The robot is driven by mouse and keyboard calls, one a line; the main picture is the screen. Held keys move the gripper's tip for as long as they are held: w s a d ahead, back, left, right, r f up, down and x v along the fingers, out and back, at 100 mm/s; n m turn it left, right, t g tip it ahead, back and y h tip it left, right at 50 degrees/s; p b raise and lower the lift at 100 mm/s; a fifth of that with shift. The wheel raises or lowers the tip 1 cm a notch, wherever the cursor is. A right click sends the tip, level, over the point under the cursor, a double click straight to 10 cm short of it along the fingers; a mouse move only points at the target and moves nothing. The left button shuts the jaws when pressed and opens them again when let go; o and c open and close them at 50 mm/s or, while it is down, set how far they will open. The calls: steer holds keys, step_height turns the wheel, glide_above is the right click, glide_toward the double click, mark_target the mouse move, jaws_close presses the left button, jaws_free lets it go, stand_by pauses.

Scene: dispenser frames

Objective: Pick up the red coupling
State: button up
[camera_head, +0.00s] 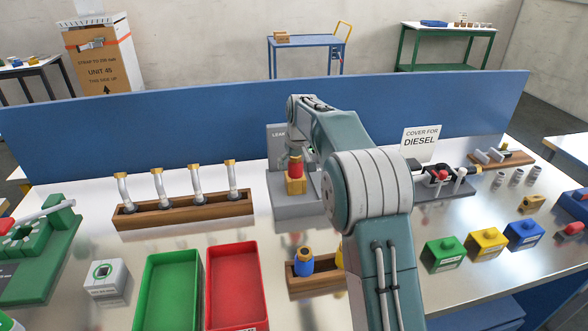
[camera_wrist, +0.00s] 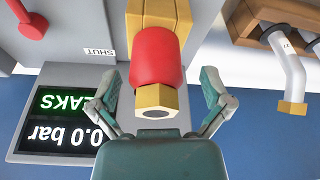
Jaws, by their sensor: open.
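The red coupling (camera_head: 295,166) stands upright on a yellow brass block on the grey leak-test stand (camera_head: 297,207) in the head view. In the wrist view the red coupling (camera_wrist: 158,57) has a brass hex end with a dark opening, facing my gripper (camera_wrist: 160,82). My gripper's two fingers are spread, one on each side of the coupling, with visible gaps. They do not appear to touch it. In the head view my arm reaches over the bench to the stand, and the fingers are hard to make out there.
A wooden rack (camera_head: 185,211) with several bent hoses stands left of the stand. A green tray (camera_head: 168,290) and red tray (camera_head: 237,287) lie in front, beside a small wooden holder (camera_head: 312,275). The stand's display (camera_wrist: 62,120) reads 0.0 bar. A blue panel (camera_head: 200,140) closes the back.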

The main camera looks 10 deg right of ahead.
steer(key=shift+w+d+f, duration=0.15)
steer(key=shift+f, duration=0.25)
steer(key=shift+w+d+f, duration=0.1)
steer(key=shift+f, duration=0.3)
steer(key=shift+a, duration=0.2)
jaws_close()
steer(key=shift+r, duration=0.3)
steer(key=v, duration=0.3)
steer(key=shift+w+r, duration=0.15)
steer(key=shift+r, duration=0.05)
steer(key=s+d+r, duration=0.2)
steer(key=s+r, duration=1.1)
steer(key=r, duration=0.1)
steer(key=shift+s+d+r, duration=0.15)
steer(key=shift+r, duration=0.2)
